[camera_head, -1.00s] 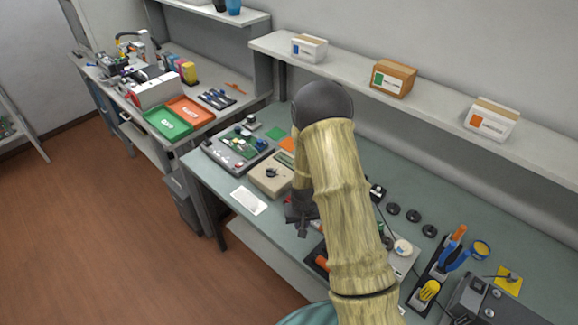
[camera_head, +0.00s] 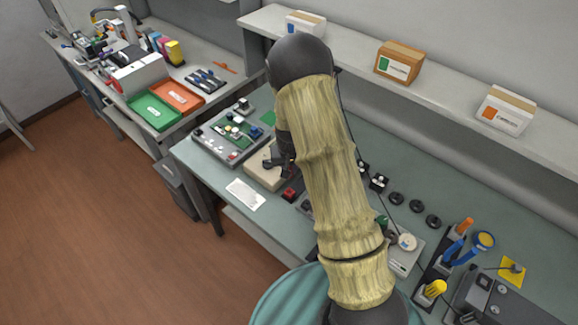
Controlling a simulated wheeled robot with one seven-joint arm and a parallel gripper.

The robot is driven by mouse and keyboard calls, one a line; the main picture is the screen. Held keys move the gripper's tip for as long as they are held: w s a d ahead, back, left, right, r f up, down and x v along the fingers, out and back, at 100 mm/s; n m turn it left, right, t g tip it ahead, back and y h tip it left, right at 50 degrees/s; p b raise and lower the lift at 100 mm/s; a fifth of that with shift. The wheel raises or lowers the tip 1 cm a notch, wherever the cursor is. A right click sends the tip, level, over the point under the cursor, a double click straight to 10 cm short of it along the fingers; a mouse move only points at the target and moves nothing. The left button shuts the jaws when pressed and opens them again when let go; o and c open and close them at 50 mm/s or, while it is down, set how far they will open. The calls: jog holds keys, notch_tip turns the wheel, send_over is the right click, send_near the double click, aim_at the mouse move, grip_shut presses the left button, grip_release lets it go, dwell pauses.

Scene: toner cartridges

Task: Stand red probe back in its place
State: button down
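My gripper (camera_head: 277,162) is a small dark shape, mostly hidden by my bamboo-textured arm. It is over or beside a beige box (camera_head: 259,175) on the bench. I cannot see whether its fingers are open or hold anything. No red probe can be made out for certain. A small red-topped block (camera_head: 289,195) sits on the bench just in front of the beige box. The probe's place cannot be told apart either. My arm covers the middle of the bench.
A circuit-board tray (camera_head: 232,134) lies left of the beige box, with a white paper (camera_head: 245,195) in front. Black round pieces (camera_head: 414,206), a tool holder (camera_head: 437,262) with pliers, and a grey device (camera_head: 492,300) stand to the right. A shelf (camera_head: 440,95) runs above the bench.

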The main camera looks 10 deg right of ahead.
jog(key=shift+f+b, duration=2.1)
jog(key=shift+f, duration=1.05)
jog(key=shift+f+b, duration=1.45)
jog(key=shift+f, duration=0.35)
jog(key=c, duration=1.2)
grip_release()
jog(key=shift+w, duration=0.1)
jog(key=shift+r, duration=0.5)
notch_tip(320, 180, up, 16)
jog(key=s+b, duration=0.2)
jog(key=shift+s+a, duration=0.2)
jog(key=shift+s, duration=0.15)
jog(key=shift+r, duration=0.1)
